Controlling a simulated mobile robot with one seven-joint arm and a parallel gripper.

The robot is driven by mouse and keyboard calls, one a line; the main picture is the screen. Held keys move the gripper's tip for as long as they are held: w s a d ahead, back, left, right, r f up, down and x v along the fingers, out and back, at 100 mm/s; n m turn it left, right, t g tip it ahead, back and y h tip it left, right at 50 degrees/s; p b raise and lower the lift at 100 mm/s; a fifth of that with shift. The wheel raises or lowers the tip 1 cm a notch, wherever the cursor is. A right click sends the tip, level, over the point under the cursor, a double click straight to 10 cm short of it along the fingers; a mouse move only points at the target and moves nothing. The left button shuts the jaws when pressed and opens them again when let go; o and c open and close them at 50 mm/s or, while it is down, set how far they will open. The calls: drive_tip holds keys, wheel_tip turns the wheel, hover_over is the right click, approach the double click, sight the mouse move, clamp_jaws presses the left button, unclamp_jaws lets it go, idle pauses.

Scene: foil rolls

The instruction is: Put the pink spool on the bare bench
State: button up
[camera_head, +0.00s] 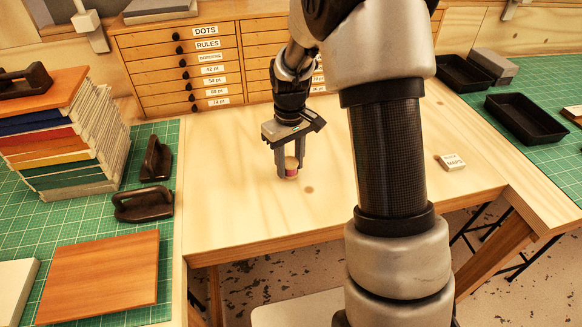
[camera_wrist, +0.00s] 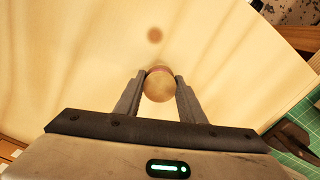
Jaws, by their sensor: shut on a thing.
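The pink spool (camera_head: 291,172) is upright between the fingers of my gripper (camera_head: 289,168), over the bare pale wooden bench (camera_head: 230,205). It has a pale round top and a pink-red band low on its side. In the wrist view the spool (camera_wrist: 159,86) shows mostly its tan round end, with a thin pink edge at the far side. My gripper (camera_wrist: 159,88) is shut on it, one finger against each side. The spool's bottom is at or very close to the bench top; I cannot tell whether it touches.
A small white labelled block (camera_head: 452,162) lies on the bench at right. Green mats flank the bench, with a stack of boards (camera_head: 65,140) and dark-handled tools (camera_head: 143,203) left, black trays (camera_head: 525,118) right. Drawers (camera_head: 190,70) stand behind. Bench around the spool is clear.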

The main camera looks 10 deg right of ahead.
drive_tip(key=shift+f, duration=1.05)
drive_tip(key=o, duration=1)
drive_tip(key=shift+f, duration=0.1)
drive_tip(key=shift+o, duration=0.2)
